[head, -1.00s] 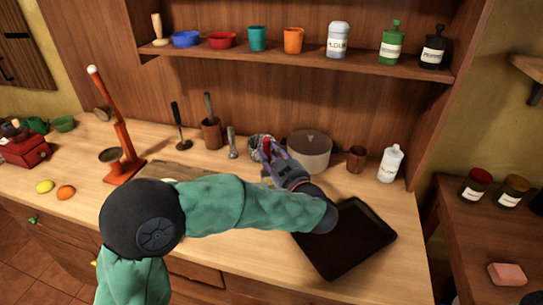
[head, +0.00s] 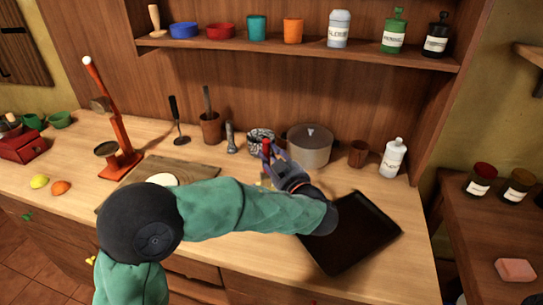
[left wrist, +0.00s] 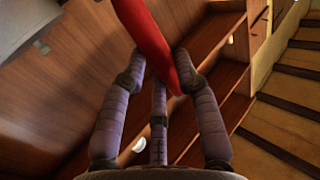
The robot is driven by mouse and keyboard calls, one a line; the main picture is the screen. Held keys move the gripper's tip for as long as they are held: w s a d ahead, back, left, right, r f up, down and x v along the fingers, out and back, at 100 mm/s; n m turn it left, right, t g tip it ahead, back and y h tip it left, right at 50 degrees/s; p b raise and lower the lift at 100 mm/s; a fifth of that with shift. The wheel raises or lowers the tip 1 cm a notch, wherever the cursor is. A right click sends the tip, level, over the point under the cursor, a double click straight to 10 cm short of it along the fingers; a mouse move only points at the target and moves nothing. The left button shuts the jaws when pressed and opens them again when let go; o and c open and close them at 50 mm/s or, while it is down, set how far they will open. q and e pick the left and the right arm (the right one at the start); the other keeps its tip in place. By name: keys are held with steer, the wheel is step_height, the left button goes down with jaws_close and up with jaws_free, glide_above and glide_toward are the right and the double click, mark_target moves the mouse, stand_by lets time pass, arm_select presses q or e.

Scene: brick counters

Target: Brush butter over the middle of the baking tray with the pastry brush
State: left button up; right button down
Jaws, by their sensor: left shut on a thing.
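The dark square baking tray (head: 358,235) lies flat at the right front of the counter, partly hidden by my left forearm. My left gripper (head: 270,160) is beyond the tray's left far side, in front of the lidded pot. It is shut on a red handle (head: 266,147), which looks like the pastry brush's. The red handle (left wrist: 150,40) also runs between the fingers in the left wrist view. A small yellow patch (head: 265,182) shows below the gripper; I cannot tell whether it is bristles or butter. My right gripper is not in view.
A lidded pot (head: 310,147), a patterned pot (head: 260,136), a brown cup (head: 358,153) and a white bottle (head: 393,158) stand along the back. A wooden board (head: 200,172) with a white disc and a red-orange stand (head: 122,140) are to the left.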

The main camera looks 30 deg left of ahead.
arm_select(q)
steer(key=shift+f, duration=0.6)
stand_by(1.1)
step_height(320, 180, up, 7)
stand_by(1.0)
stand_by(0.6)
